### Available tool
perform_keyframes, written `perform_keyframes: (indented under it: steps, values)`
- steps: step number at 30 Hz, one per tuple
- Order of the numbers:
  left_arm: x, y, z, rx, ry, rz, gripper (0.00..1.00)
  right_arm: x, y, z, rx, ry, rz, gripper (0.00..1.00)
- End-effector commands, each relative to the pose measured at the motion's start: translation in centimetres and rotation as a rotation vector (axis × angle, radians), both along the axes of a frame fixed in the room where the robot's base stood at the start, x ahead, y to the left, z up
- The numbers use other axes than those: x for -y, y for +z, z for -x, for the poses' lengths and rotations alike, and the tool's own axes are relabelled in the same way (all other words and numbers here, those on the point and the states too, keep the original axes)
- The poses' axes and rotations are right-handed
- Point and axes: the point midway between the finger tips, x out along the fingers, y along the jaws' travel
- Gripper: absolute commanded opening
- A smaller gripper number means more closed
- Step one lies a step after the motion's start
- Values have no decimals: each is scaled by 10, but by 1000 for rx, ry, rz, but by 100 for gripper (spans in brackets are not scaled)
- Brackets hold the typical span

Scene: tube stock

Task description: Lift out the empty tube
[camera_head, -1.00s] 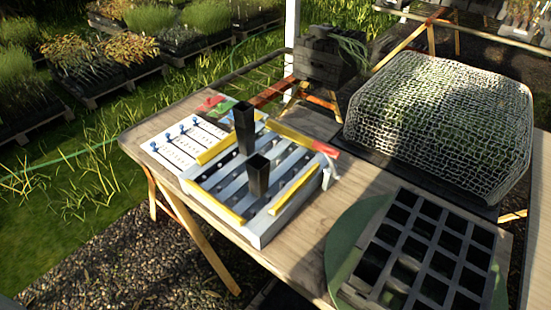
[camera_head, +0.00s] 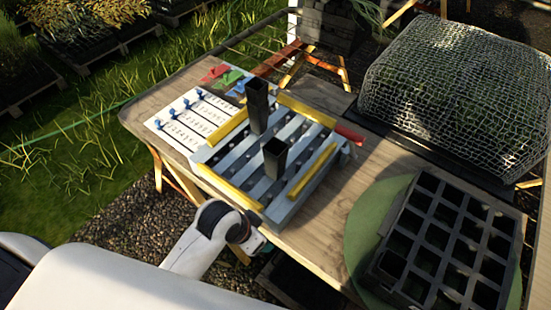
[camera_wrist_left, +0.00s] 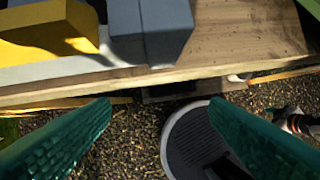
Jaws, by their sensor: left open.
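Two black square tubes stand upright in a grey slatted rack (camera_head: 285,205) with yellow rails. The taller-standing far tube (camera_head: 258,110) and the nearer, lower-standing tube (camera_head: 275,159) both show dark tops; I cannot tell which is empty. My left gripper (camera_wrist_left: 160,105) is open, with green fingers apart and nothing between them. It is just off the table's front edge, nearer than the rack and away from both tubes. In the left wrist view a grey rack corner (camera_wrist_left: 150,32) and a yellow rail (camera_wrist_left: 48,38) show above the fingers. My right gripper is not in view.
The wooden table (camera_head: 330,225) has bare room between rack and black cell tray (camera_head: 385,265), which lies over a green disc (camera_head: 360,235). A white card (camera_head: 180,128) with blue pins lies left of the rack. A mesh cover (camera_head: 455,85) stands at the back right.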

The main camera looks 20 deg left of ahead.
Motion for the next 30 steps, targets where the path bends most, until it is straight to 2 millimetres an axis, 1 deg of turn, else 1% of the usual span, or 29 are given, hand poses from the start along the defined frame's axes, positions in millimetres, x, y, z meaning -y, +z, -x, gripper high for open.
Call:
perform_keyframes:
  steps: [1,4,5,14,20,23,26,30]
  values:
    - [1,16,2,12,-14,3,70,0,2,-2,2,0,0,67]
    - [6,44,7,30,-61,6,70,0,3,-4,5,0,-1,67]
    - [10,53,4,41,-97,8,70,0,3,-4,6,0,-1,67]
    - [44,66,-31,69,-375,6,70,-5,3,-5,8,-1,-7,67]
    - [65,83,-64,91,-643,-39,70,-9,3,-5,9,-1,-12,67]
    - [71,97,-85,90,-824,-93,70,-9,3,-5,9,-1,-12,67]
    - [69,114,-108,71,-999,-161,70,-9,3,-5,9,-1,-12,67]
    - [52,144,-140,21,-1193,-261,70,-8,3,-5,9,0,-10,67]
